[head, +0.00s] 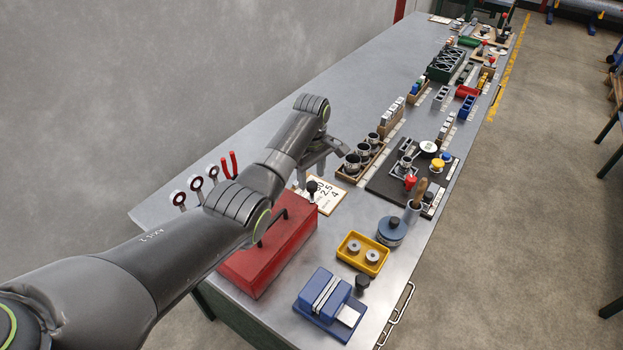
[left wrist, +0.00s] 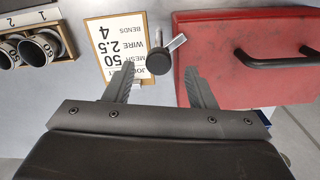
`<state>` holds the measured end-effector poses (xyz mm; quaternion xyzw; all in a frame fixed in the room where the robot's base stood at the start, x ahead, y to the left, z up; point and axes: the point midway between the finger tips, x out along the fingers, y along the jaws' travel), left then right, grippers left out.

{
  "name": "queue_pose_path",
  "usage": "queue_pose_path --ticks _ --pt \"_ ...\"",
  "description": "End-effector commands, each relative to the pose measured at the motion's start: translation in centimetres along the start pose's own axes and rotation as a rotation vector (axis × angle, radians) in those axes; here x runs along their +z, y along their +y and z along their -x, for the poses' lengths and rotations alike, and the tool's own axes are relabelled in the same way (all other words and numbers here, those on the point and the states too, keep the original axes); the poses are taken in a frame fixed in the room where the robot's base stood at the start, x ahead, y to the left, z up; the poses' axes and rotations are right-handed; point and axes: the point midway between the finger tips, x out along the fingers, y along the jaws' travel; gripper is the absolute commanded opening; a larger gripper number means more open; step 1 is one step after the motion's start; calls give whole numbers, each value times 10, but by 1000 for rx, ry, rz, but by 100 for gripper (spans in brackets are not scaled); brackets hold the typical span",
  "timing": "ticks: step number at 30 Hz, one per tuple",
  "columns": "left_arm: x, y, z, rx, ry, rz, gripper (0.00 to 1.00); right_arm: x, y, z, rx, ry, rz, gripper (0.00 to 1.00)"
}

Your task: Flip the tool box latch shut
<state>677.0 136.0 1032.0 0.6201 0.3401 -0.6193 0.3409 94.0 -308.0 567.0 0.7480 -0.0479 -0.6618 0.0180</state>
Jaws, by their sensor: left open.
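The red tool box (head: 268,248) lies on the bench below my left arm, with a black bar handle (left wrist: 285,62) on its lid. Its latch shows in the left wrist view as a short metal lever (left wrist: 177,43) with a round black knob (left wrist: 159,62), standing out beside the box's left edge. The knob also shows in the head view (head: 312,186) at the box's far end. My left gripper (head: 314,174) is open above the latch. In the left wrist view its fingertips lie on either side of the knob, with no clear contact. My arm hides part of the box.
A job card (head: 328,197) lies beside the latch, and a tray of cups (head: 363,158) stands beyond it. A blue vise (head: 328,303) and a yellow tray (head: 362,254) are right of the box. Red pliers (head: 229,165) stand at the left. The bench's far left is clear.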

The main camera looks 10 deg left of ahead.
Motion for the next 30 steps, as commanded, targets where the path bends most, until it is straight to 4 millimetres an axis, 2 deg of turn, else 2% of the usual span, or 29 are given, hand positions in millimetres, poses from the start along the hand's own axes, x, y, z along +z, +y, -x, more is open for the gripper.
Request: queue_pose_path --ticks 3,7,18,28,30 --pt "0 0 -15 -2 -1 0 50 6 0 1 0 -9 -1 57" --pt "0 0 -25 0 0 0 50 11 0 2 1 -16 -2 57" --pt "0 0 -29 0 0 0 50 11 -1 2 -2 -17 -3 57" --pt "0 0 -29 0 0 0 7 11 -4 2 -5 -17 -4 57" --pt "0 0 -28 0 0 0 6 11 -4 2 -5 -17 -4 57"
